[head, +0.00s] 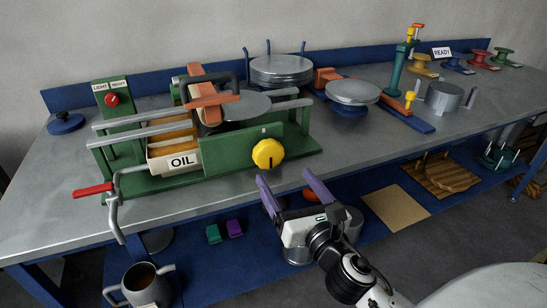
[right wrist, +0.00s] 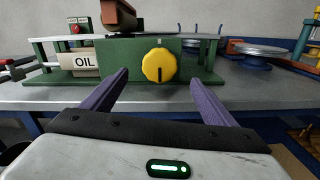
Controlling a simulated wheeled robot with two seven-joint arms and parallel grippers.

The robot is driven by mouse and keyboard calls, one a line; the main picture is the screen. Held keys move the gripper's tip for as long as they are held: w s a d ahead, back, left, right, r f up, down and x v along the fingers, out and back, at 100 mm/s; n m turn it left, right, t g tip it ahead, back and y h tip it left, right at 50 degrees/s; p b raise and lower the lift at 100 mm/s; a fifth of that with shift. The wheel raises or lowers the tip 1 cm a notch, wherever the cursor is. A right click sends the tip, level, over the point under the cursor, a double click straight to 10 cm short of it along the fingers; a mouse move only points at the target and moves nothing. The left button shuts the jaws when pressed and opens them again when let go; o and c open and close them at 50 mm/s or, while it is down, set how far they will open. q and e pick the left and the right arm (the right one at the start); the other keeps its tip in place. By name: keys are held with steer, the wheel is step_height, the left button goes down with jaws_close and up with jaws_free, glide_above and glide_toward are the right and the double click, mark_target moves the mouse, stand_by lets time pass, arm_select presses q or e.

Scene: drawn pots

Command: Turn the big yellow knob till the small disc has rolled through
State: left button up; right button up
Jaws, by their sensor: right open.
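The big yellow knob (head: 268,154) sits on the front of a green machine (head: 226,152), its black mark pointing down. It also shows in the right wrist view (right wrist: 159,65). A grey disc (head: 240,106) lies flat on the machine under an orange arm (head: 205,98); I cannot tell whether it is the small disc. My right gripper (head: 286,180) is open and empty, in front of and below the knob. In the right wrist view its purple fingers (right wrist: 158,82) stand apart on either side of the knob, not touching it. My left gripper is not in view.
An OIL tray (head: 175,161) and a red-handled crank (head: 95,190) are at the machine's left. Stacked grey discs (head: 281,69) stand behind it, and another disc (head: 352,92) rests on a blue stand to the right. The bench's front strip (head: 350,160) is clear.

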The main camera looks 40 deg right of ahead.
mark_target(271, 156)
steer(key=p+x, duration=0.1)
steer(key=x, duration=0.7)
steer(key=shift+w+f, duration=0.1)
steer(key=shift+w, duration=0.2)
steer(key=shift+c, duration=1)
steer(key=c, duration=0.8)
steer(key=shift+c, duration=0.2)
